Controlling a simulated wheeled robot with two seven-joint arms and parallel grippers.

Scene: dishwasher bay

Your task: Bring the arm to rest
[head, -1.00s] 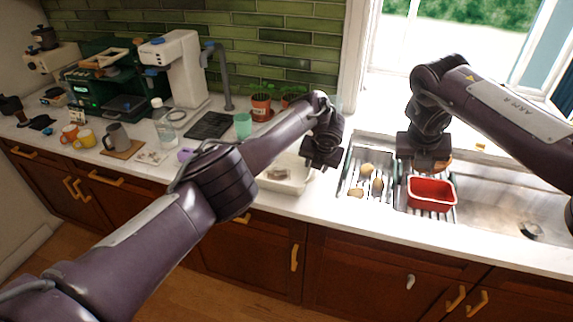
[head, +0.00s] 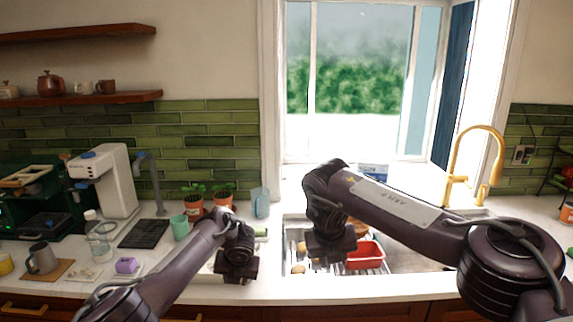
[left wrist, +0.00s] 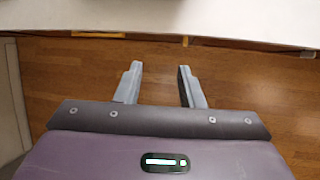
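My left gripper (head: 236,272) hangs by the counter's front, over or before a pale tray left of the sink. In the left wrist view its two fingers (left wrist: 163,86) are apart with nothing between them, above the wooden floor. My right gripper (head: 331,246) points down over the sink's left part, beside a red tub (head: 364,256). Its fingertips are hidden or too dark to make out, so I cannot tell whether it is open.
The sink (head: 412,260) holds a rack with small tan items (head: 298,268). A gold faucet (head: 462,165) stands behind it. A teal cup (head: 180,227), potted plants (head: 193,200), a purple item (head: 126,265) and a white coffee machine (head: 103,185) stand left. Brown shelves (head: 80,105) hang above.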

